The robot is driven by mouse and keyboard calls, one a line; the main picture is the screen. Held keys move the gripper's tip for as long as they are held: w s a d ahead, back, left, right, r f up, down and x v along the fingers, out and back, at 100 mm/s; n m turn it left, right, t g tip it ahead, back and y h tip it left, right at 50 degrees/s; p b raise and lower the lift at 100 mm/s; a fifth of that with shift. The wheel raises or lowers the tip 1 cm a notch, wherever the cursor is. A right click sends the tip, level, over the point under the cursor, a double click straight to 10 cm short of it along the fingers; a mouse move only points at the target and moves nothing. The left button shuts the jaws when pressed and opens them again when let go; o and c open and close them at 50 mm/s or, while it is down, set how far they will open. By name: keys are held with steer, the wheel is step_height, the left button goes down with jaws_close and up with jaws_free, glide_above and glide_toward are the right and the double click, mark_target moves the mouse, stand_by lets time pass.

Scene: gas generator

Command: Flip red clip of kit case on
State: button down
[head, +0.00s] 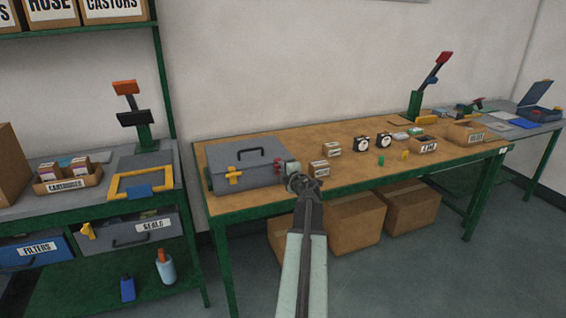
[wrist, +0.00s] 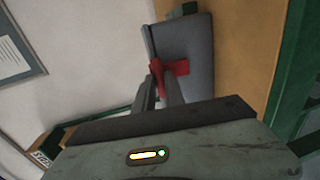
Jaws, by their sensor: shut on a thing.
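The grey kit case (head: 222,160) stands on the brown work table (head: 260,205), with a dark handle and a yellow clip (head: 233,176) on its front. The red clip (head: 292,167) is at the case's right end, partly hidden by my gripper (head: 301,182). In the wrist view the red clip (wrist: 181,68) lies against the grey case wall (wrist: 200,45). My gripper's fingers (wrist: 161,80) are shut on the red clip there. The fingertips partly cover the clip, so I cannot tell whether it is latched.
Small cartons (head: 319,168) stand just right of the case, with round gauges (head: 361,143) and a green lever stand (head: 415,105) farther along. Cardboard boxes (head: 355,222) sit below the table. A green shelf unit (head: 165,80) stands at the left.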

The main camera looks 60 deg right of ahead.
steer(key=shift+w+r+g, duration=0.1)
steer(key=shift+g, duration=0.2)
steer(key=c, duration=1.4)
jaws_free()
steer(key=p+v, duration=0.2)
steer(key=v, duration=0.5)
steer(key=shift+s+a, duration=0.15)
steer(key=shift+s, duration=0.15)
steer(key=shift+r, duration=0.15)
